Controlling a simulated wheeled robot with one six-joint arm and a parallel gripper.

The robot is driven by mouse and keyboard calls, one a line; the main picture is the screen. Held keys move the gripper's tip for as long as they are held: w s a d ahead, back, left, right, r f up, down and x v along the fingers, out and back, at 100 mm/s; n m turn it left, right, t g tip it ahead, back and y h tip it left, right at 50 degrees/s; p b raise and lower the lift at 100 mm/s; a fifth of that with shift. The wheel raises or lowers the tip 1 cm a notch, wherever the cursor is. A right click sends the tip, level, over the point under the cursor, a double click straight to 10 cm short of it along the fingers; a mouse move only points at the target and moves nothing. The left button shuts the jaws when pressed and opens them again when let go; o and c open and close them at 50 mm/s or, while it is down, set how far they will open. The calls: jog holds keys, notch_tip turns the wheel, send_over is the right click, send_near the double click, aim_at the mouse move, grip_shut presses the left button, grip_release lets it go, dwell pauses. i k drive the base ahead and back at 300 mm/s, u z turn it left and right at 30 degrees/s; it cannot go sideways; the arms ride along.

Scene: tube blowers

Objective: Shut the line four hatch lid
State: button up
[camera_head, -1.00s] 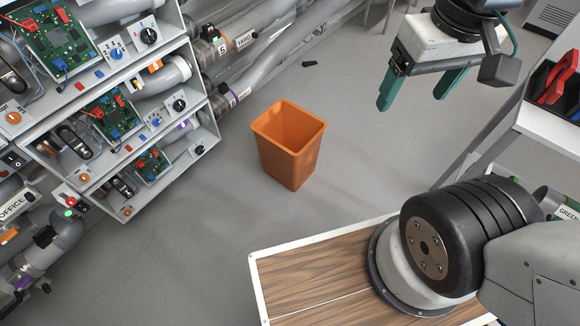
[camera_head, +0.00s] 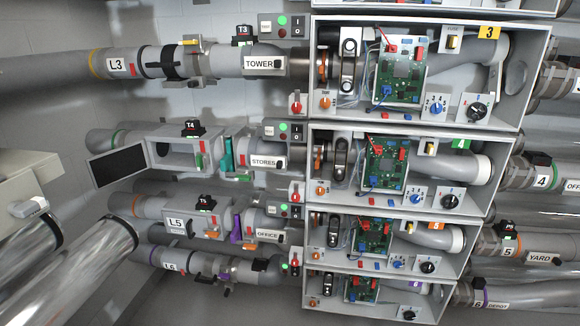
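The line four hatch (camera_head: 176,138) is a grey box-shaped section in the pipe at the left, under the black T4 tag (camera_head: 193,129) and left of the STORES label. Its lid (camera_head: 117,166), a dark panel with a pale rim, stands open, swung out to the left of the box and tilted. The opening shows a grey interior. A small green latch-like part (camera_head: 200,160) sits at the right end of the hatch. My gripper is not in view.
A teal upright part (camera_head: 227,155) stands on line four right of the hatch. The L3 pipe (camera_head: 120,66) runs above, and the L5 section (camera_head: 178,224) below. Shiny metal pipes (camera_head: 90,255) are at lower left. Shelves with circuit boards (camera_head: 385,160) fill the right.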

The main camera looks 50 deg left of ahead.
aim_at(106, 169)
jog(key=u, duration=1.75)
jog(key=i, duration=1.4)
jog(key=u, duration=0.6)
